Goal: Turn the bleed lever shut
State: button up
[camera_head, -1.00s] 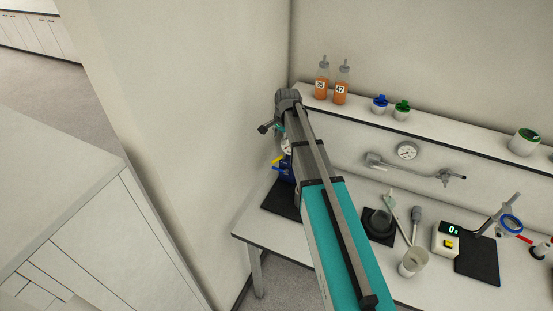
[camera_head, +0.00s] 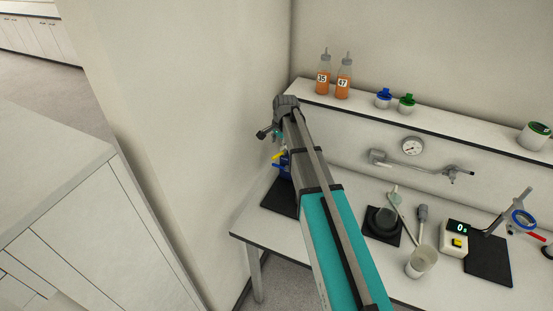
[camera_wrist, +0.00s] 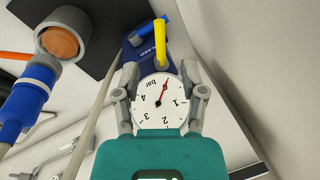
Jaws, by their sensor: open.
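A yellow lever (camera_wrist: 161,45) stands on a dark blue block (camera_wrist: 133,52) with white lettering that seems to read BLEED. In the head view the yellow lever (camera_head: 277,156) and blue block (camera_head: 285,166) show only partly behind my arm, at the left end of the bench. A round white pressure gauge (camera_wrist: 159,101) marked in bar faces the wrist camera, its red needle near zero. My gripper (camera_wrist: 160,76) is open, one finger on each side of the gauge in the picture. The yellow lever shows beyond and between the fingertips; I cannot tell any contact.
A blue handle (camera_wrist: 148,30) sits beside the yellow lever. A grey cup-like part with a brown face (camera_wrist: 62,43) and a blue fitting (camera_wrist: 25,100) lie left. A wall (camera_head: 220,120) is close left of my arm. Orange bottles (camera_head: 343,80) stand on the shelf above.

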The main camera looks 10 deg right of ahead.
aim_at(276, 156)
jog(key=shift+w+a+f+b, duration=0.1)
jog(key=shift+w+f+b, duration=0.1)
jog(key=shift+f+b, duration=0.9)
jog(key=shift+w+a+f+b, duration=0.15)
jog(key=shift+w+f+b, duration=0.05)
jog(key=shift+f+b, duration=0.95)
jog(key=shift+w+a+f+b, duration=0.1)
jog(key=shift+w+f+b, duration=0.1)
jog(key=shift+f+b, duration=0.9)
jog(key=shift+f, duration=0.15)
grip_shut()
